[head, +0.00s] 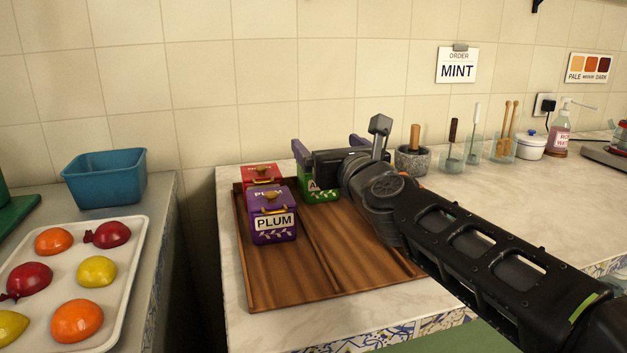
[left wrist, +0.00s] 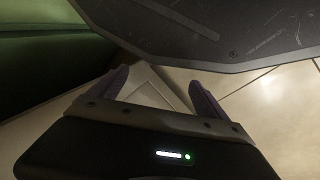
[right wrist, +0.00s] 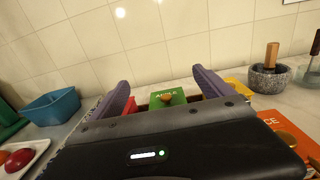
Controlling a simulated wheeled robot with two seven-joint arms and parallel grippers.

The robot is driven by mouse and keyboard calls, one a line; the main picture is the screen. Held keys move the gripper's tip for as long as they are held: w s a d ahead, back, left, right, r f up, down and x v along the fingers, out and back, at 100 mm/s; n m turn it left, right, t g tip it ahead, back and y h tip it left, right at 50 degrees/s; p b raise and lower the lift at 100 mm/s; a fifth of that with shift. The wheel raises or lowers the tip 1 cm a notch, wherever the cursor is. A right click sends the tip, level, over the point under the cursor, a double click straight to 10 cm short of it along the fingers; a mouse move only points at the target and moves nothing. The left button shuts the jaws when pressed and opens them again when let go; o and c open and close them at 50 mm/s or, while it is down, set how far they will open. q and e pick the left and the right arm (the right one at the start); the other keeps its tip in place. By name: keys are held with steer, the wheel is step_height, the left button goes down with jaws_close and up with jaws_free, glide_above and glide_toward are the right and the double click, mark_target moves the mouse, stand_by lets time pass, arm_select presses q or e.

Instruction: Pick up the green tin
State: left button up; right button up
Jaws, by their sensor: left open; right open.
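The green tin (head: 318,192) stands on the wooden tray (head: 320,270) toward its back edge, partly hidden behind my right gripper and arm in the head view. Its green lid with a small knob also shows in the right wrist view (right wrist: 166,98), labelled APPLE. My right gripper (head: 329,150) is open over the green tin, with a finger to each side of the lid in the right wrist view (right wrist: 161,82). I cannot tell whether the fingers touch it. My left gripper (left wrist: 158,80) is open and empty over the floor, outside the head view.
A purple PLUM tin (head: 272,220) and a red tin (head: 261,172) stand left of the green one. An orange tin (right wrist: 288,138) and something yellow (right wrist: 238,86) lie to its right. A stone mortar (head: 412,163) stands behind. The tray's front is bare.

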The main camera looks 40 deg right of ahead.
mark_target(323, 203)
step_height(323, 203, down, 8)
steer(key=b, duration=0.6)
steer(key=shift+f, duration=0.1)
steer(key=shift+x, duration=0.85)
steer(key=shift+w+d, duration=0.2)
steer(key=shift+w, duration=0.3)
steer(key=x, duration=0.4)
steer(key=shift+w+d+b, duration=0.1)
steer(key=shift+w+b, duration=0.3)
steer(key=shift+c, duration=0.3)
jaws_close()
